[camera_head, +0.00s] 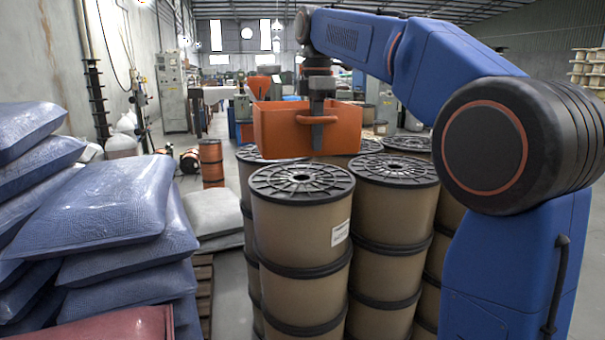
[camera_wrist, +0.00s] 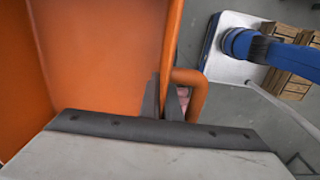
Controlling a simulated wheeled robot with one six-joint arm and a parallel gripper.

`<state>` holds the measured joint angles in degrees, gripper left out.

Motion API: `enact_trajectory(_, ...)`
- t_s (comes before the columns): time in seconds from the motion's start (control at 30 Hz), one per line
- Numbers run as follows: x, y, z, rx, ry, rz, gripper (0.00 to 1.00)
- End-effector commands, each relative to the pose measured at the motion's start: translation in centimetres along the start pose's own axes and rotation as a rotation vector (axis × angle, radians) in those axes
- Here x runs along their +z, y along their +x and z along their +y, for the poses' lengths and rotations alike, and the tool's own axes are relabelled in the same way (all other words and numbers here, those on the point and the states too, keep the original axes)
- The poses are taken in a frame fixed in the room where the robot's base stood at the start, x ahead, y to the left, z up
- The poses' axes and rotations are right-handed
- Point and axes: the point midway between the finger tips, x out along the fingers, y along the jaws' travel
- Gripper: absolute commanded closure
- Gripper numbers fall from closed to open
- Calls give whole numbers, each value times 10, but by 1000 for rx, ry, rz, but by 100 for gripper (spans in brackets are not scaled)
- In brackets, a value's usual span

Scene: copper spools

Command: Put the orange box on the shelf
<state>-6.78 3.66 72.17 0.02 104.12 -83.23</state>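The orange box (camera_head: 272,130) is an open-topped bin with a bar handle on its near side. In the head view it is above and behind the front cable spools, upright and level. My gripper (camera_head: 318,125) points down at the handle side, its fingers closed around that wall and handle. In the wrist view the box (camera_wrist: 105,60) fills the left and middle, its inside looks empty, and dark fingers (camera_wrist: 162,100) meet its wall beside the handle. The box's underside and any contact with the spools are hidden. I cannot make out a shelf for certain.
Stacked tan spools with black rims (camera_head: 300,182) fill the middle, close below the box. Blue sacks (camera_head: 100,210) are piled at left, with a red sack (camera_head: 100,325) at front. A grey cabinet (camera_head: 172,92) and orange drums (camera_head: 211,160) stand further back. Some floor is clear at left centre.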

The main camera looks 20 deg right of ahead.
Motion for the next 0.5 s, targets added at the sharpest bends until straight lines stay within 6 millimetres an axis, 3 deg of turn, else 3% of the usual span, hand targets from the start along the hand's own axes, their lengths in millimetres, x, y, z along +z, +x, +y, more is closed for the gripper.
enact_trajectory(0.23,0,38,-2,-2,0,0,100)
enact_trajectory(0.5,0,62,-1,-1,0,0,100)
